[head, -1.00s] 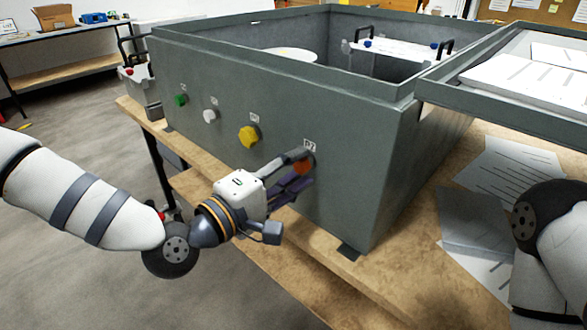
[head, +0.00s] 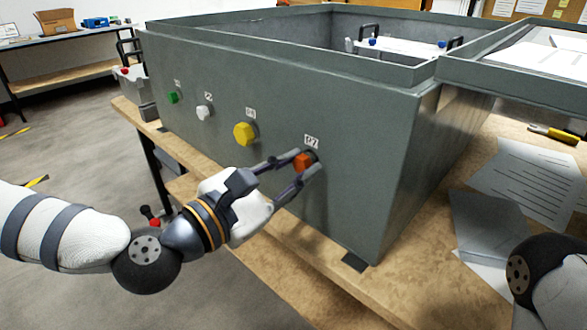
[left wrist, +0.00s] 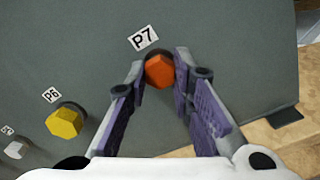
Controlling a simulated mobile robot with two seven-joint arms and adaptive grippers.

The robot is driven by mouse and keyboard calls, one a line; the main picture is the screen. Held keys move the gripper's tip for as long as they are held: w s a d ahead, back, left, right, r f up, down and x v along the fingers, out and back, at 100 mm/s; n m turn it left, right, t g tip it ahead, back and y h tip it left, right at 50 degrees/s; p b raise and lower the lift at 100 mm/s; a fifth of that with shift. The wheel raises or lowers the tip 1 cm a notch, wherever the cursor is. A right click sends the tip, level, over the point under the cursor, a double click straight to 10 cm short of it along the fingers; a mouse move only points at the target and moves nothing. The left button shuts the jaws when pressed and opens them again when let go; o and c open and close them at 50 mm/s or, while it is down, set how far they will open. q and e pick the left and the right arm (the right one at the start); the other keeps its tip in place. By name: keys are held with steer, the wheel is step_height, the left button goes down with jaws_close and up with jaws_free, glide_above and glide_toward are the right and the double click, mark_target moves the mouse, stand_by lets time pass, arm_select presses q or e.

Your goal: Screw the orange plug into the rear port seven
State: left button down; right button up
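The orange plug (head: 303,162) sits in the port labelled P7 on the side wall of the grey analyser housing (head: 370,150). How deep it is seated I cannot tell. In the left wrist view the orange plug (left wrist: 159,72) shows its faceted end, with a dark ring behind it. My left gripper (head: 300,168) is at the plug, its two fingers spread on either side of it. In the left wrist view the left gripper's fingertips (left wrist: 160,66) flank the plug with small gaps. My right gripper is out of view; only part of its arm shows at the lower right.
A yellow plug (head: 244,133), a white plug (head: 204,112) and a green plug (head: 172,97) sit along the same wall. The housing stands on a wooden bench (head: 400,285). Papers (head: 530,180) and a yellow-handled tool (head: 553,133) lie at the right.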

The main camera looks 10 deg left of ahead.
arm_select(q)
steer(key=shift+r+m, duration=0.1)
steer(key=shift+m, duration=0.4)
steer(key=m+p, duration=0.3)
steer(key=m, duration=0.6)
steer(key=shift+r, duration=0.15)
steer(key=shift+m, duration=0.7)
steer(key=shift+f+m, duration=0.3)
steer(key=shift+m, duration=0.1)
steer(key=c, duration=1.5)
jaws_free()
steer(key=shift+c, duration=0.2)
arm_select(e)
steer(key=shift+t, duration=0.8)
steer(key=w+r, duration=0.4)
